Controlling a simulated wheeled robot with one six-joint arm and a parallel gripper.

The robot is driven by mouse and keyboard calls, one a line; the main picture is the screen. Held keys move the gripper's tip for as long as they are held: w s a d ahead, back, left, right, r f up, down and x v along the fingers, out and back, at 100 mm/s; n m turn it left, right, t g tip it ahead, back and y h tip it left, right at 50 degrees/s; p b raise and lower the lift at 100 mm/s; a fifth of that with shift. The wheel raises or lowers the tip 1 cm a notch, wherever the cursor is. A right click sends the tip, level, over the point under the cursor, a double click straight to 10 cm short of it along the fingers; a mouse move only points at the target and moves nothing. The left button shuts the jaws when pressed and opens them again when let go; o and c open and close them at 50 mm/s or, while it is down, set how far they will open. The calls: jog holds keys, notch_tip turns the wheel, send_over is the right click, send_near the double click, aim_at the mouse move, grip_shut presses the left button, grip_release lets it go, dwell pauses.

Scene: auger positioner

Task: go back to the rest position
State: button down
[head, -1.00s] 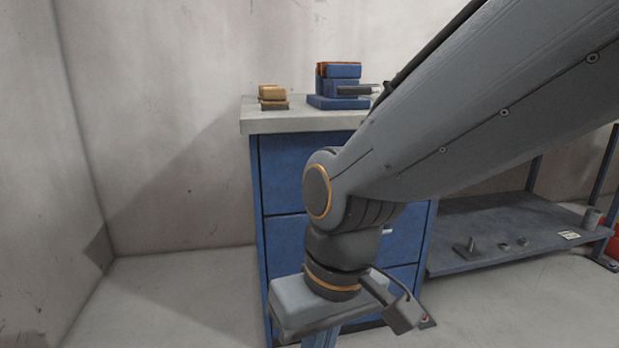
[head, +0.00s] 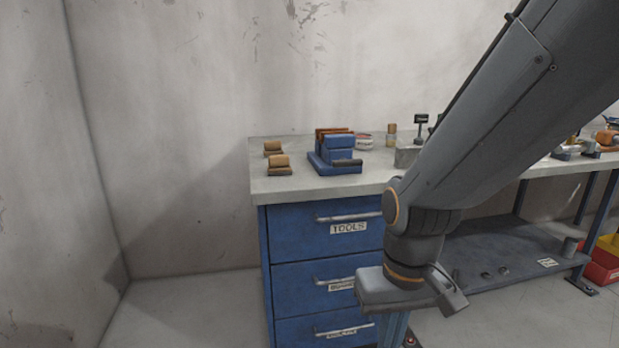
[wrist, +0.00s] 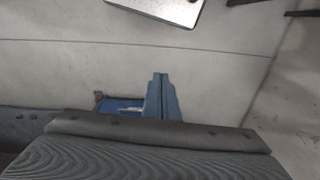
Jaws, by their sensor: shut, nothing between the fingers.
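My gripper shows in the wrist view (wrist: 160,80) with its two blue fingers pressed together and nothing between them. In the head view its fingers (head: 393,328) point down at the lower edge, in front of the blue drawer cabinet (head: 290,240). The fingertips are cut off there. My arm comes in from the upper right and hides part of the bench behind it.
The cabinet's worktop (head: 285,188) holds a blue vise (head: 335,155) and two small wooden-topped blocks (head: 279,165). A second bench with a lower shelf (head: 500,250) stands at the right, near a red bin (head: 603,268). The floor at the left is clear.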

jog(key=s+d+r+m+p, duration=0.1)
jog(key=s+d+r+p, duration=0.1)
jog(key=d+r+p, duration=0.4)
jog(key=r+p, duration=0.1)
jog(key=p, duration=0.2)
jog(key=shift+d+r+m, duration=0.3)
jog(key=shift+d+r, duration=0.05)
jog(key=shift+r, duration=0.05)
jog(key=shift+d, duration=0.1)
dwell(0.5)
